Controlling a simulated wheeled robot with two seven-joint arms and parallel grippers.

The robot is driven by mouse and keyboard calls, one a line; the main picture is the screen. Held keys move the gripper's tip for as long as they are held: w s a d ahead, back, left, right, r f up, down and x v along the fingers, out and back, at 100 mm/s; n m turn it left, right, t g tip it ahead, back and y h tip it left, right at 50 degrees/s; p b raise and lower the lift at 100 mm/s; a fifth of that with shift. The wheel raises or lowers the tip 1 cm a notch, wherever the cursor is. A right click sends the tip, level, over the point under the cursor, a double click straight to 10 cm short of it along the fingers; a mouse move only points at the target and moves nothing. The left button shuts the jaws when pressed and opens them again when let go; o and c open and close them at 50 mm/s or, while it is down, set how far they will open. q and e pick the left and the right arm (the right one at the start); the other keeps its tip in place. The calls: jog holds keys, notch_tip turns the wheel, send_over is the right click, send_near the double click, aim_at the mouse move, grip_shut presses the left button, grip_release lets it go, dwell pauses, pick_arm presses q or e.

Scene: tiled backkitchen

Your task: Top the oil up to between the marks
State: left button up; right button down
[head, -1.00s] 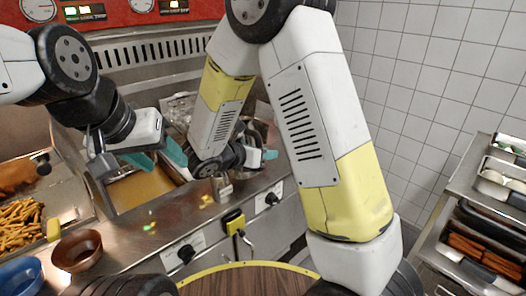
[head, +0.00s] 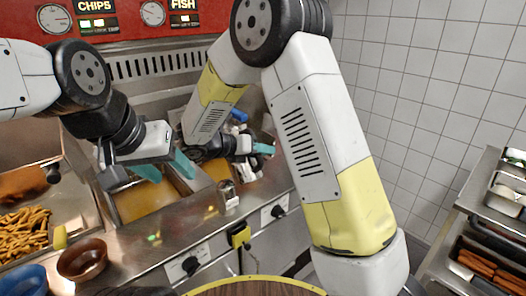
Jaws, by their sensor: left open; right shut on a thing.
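Two fryer vats of golden oil are set in the steel counter: the left vat (head: 140,203) below my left gripper and the right vat (head: 215,169), partly hidden by my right arm. The level marks cannot be made out. My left gripper (head: 168,170) is open and empty above the left vat, teal fingers pointing down right. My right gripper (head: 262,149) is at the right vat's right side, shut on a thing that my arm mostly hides. A small blue object (head: 239,116) shows behind it; I cannot tell whether it belongs to the held thing.
A shaker (head: 228,197) stands on the counter's front ledge. A brown bowl (head: 82,260), a blue bowl (head: 22,280) and chips (head: 22,232) are at left. A yellow fitting (head: 240,237) and knobs (head: 190,265) are on the front panel. A rack with trays (head: 490,260) stands right.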

jog(key=shift+w+a+r+n+g+h, duration=0.25)
jog(key=shift+r+n+g+h, duration=0.15)
jog(key=shift+n, duration=0.2)
jog(key=shift+w+a+r+n+g+h, duration=0.1)
jog(key=shift+w+r+n+g+h, duration=0.2)
jog(key=shift+r+n+g, duration=0.25)
jog(key=shift+w+a+r+n+h, duration=0.3)
jog(key=shift+w+r+n, duration=0.05)
jog(key=shift+n, duration=0.3)
jog(key=shift+w+a+r+n+g+h, duration=0.4)
jog(key=shift+w+a+r+n, duration=0.1)
jog(key=shift+w+n, duration=0.15)
jog(key=shift+s+d+f+m+t+y, duration=0.25)
jog(key=shift+s+d+f+m+y, duration=0.15)
jog(key=shift+s, duration=0.2)
